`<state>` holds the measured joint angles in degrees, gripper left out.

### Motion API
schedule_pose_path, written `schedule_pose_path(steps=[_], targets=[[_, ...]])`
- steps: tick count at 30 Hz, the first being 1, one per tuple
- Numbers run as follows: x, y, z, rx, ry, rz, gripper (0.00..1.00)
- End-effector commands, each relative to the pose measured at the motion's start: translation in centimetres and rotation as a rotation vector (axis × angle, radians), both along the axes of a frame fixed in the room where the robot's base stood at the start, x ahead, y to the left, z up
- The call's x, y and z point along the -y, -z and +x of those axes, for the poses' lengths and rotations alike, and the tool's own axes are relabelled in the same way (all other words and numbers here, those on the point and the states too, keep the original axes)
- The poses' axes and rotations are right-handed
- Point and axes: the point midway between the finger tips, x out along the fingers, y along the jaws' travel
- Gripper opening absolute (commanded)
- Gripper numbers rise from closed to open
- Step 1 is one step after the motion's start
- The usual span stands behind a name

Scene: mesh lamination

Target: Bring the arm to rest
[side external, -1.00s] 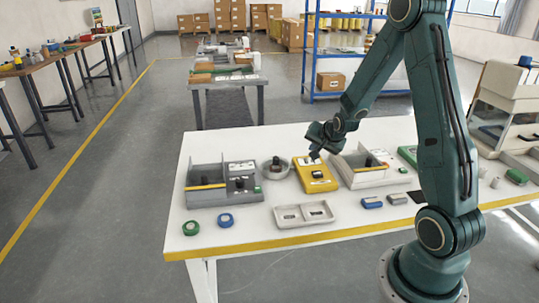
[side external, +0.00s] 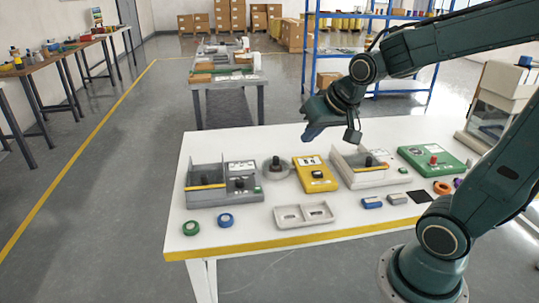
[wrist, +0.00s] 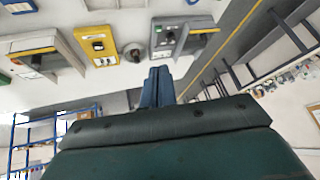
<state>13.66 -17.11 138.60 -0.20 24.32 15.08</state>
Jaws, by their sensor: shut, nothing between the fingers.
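My gripper (side external: 312,132) is raised in the air above the back edge of the white table (side external: 245,226), apart from everything on it. In the wrist view its blue fingers (wrist: 157,85) are together with nothing between them. The yellow device (side external: 316,175) lies on the table in front of and below the gripper. It also shows in the wrist view (wrist: 97,46). My arm is bent, with the upper link reaching in from the right.
A grey tray unit (side external: 210,195), a light tray unit (side external: 357,178) and a green device (side external: 432,160) stand on the table. A two-pocket tray (side external: 303,214) and tape rolls lie nearer the front. A blue shelf rack (side external: 308,60) stands behind. The air around the gripper is clear.

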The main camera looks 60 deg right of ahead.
Motion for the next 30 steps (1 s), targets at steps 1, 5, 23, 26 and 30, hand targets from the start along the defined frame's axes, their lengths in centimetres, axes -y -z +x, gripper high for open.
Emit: schedule_pose_path(steps=[1,5,23,26,30], targets=[[-1.0,-0.6,-0.9,-0.004,-0.040,-0.011,0.00],[-2.9,-1.6,-3.5,-0.032,-0.138,-0.037,0.00],[-7.3,-2.9,-12.7,-0.120,-0.458,-0.125,0.00],[-7.4,-2.9,-12.8,-0.122,-0.463,-0.126,0.00],[-7.4,-2.9,-12.8,-0.122,-0.462,-0.126,0.00]])
